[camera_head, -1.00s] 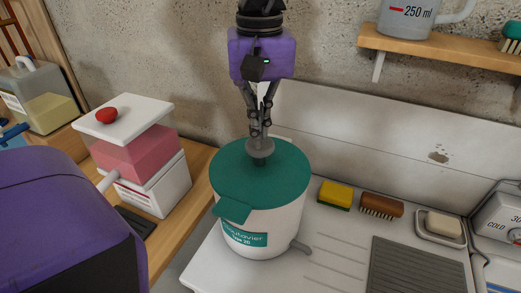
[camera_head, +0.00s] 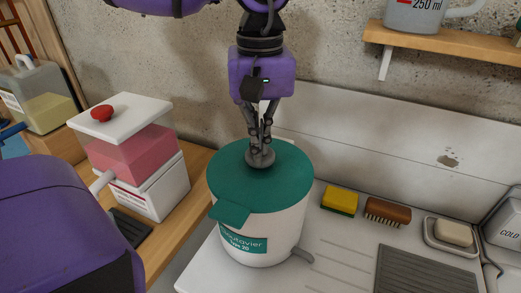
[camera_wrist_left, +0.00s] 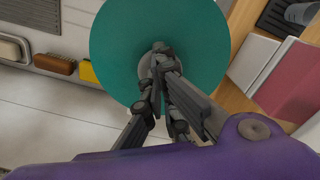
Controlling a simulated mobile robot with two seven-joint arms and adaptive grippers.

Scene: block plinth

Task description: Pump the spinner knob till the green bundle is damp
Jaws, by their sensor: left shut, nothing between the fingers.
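The spinner (camera_head: 265,225) is a white tub with a teal lid (camera_head: 232,175), standing upright on the white drainboard. Its round grey knob (camera_head: 260,160) is at the middle of the lid, low against it, with no stem showing. My left gripper (camera_head: 261,147) points straight down, its fingers shut and empty, tips on or just over the knob's top. In the left wrist view the shut gripper (camera_wrist_left: 160,70) covers part of the knob (camera_wrist_left: 146,70), with the teal lid (camera_wrist_left: 112,45) around it. The green bundle is not seen; the tub's inside is hidden. My right gripper is out of view.
A yellow sponge (camera_head: 340,201), a brown brush (camera_head: 388,212) and a soap dish (camera_head: 450,246) line the back of the drainboard. A pink-filled dispenser (camera_head: 130,155) stands left of the spinner. A wooden shelf (camera_head: 450,42) with a grey jug (camera_head: 415,15) is up right.

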